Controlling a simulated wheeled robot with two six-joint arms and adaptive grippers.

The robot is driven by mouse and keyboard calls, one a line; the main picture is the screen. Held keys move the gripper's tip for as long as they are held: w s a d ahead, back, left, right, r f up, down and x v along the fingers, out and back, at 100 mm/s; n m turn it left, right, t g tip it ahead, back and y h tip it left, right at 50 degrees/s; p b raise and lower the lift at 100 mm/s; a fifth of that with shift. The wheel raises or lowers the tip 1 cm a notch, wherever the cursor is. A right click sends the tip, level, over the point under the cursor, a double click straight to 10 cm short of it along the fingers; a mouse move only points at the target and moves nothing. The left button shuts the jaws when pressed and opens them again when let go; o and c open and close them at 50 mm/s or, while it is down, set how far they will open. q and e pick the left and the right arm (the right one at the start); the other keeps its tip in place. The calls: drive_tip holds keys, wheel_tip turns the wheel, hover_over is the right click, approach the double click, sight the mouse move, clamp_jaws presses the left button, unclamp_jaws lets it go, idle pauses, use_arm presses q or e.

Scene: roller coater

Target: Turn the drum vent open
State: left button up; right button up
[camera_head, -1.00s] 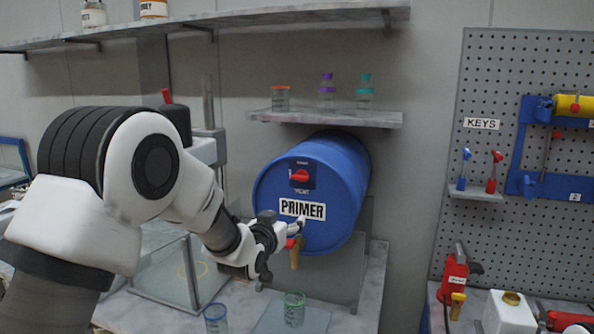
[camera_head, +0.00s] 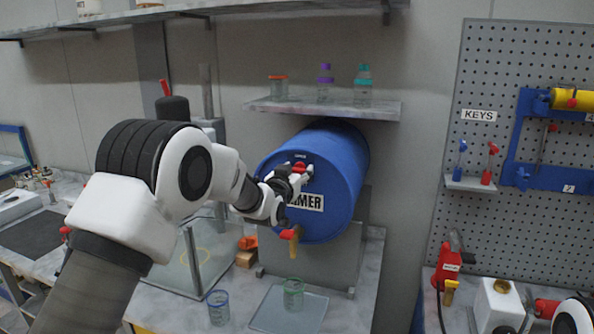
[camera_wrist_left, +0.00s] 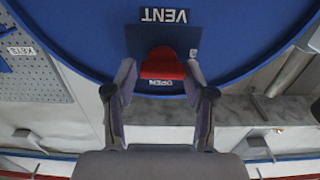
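The blue drum (camera_head: 345,165) lies on its side on a stand, with a PRIMER label on its face. Its red vent knob (camera_head: 300,167) is partly hidden behind my left gripper (camera_head: 297,176) in the head view. In the left wrist view the red knob (camera_wrist_left: 162,66) sits on a dark plate, with upside-down words VENT above and OPEN below. My left gripper (camera_wrist_left: 160,75) is open there, one finger on each side of the knob, with small gaps showing.
A red-handled tap (camera_head: 291,236) sticks out low on the drum. A shelf (camera_head: 325,108) with several small bottles hangs above it. A green-rimmed glass (camera_head: 293,293) and a blue-rimmed glass (camera_head: 218,307) stand below. A pegboard (camera_head: 500,215) is at the right.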

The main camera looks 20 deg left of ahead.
use_arm(q)
drive_tip(key=shift+a, duration=0.15)
drive_tip(key=c, duration=0.5)
drive_tip(key=shift+o, duration=0.2)
drive_tip(key=shift+f+m+b, duration=0.2)
drive_tip(key=shift+m+b, duration=0.4)
drive_tip(key=shift+b, duration=0.25)
drive_tip(key=shift+d+m+b, duration=0.15)
drive_tip(key=shift+m+b, duration=3.25)
drive_tip(key=shift+m, duration=0.8)
drive_tip(key=shift+d+m+b, duration=0.1)
drive_tip(key=shift+m+b, duration=3.25)
drive_tip(key=shift+m, duration=0.85)
